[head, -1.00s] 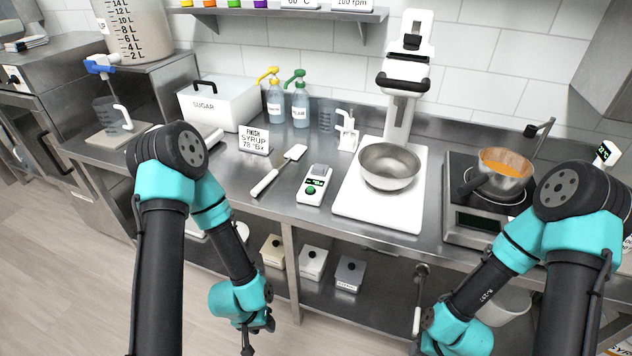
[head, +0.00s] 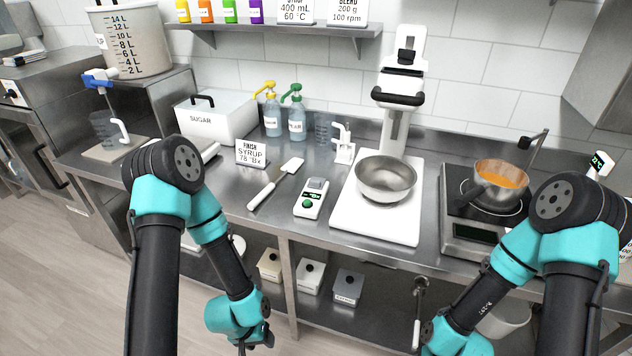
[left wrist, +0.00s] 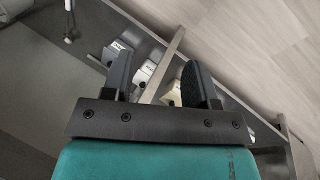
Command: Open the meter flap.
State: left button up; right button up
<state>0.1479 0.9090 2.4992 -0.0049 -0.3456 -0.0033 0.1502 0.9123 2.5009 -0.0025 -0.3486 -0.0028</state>
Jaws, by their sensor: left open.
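The meter (head: 311,200) is a small white device with a dark display and a green button. It lies on the steel counter, left of the white scale. The grey flap (head: 318,184) at its far end looks closed, though it is small in the picture. My left gripper (left wrist: 160,82) is open and empty in the left wrist view, its two dark fingers apart. In the head view it hangs below and in front of the counter, well away from the meter, with its fingertips cut off by the lower edge. My right gripper's fingers are outside the frame.
A white spatula (head: 275,184) and a syrup sign (head: 252,153) are left of the meter. Small boxes (head: 310,276) stand on the lower shelf. The counter in front of the meter is clear.

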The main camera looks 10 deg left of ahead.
pick_arm(q)
jog(key=shift+o, duration=1.2)
jog(key=w+d+r+m+t, duration=0.2)
jog(key=w+d+r+m, duration=0.1)
jog(key=w+r, duration=0.7)
jog(key=shift+w+d+r+m+h, duration=0.3)
jog(key=shift+w+m, duration=0.1)
jog(key=shift+w, duration=0.45)
jog(key=w+d+r+m+t, duration=0.1)
jog(key=w+d+r+m, duration=0.1)
jog(key=w+r, duration=0.35)
jog(key=w+d+r+m+t, duration=0.1)
jog(key=w+d+r+m, duration=0.15)
jog(key=r, duration=0.65)
jog(key=n+y, duration=0.4)
jog(key=n, duration=0.1)
send_near(315, 181)
jog(key=w+v, duration=0.1)
jog(key=v, duration=0.7)
jog(key=shift+s+a+r, duration=0.15)
jog(key=shift+a, duration=0.05)
jog(key=x, duration=1.7)
jog(key=shift+s+d+f, duration=0.1)
jog(key=shift+f, duration=0.25)
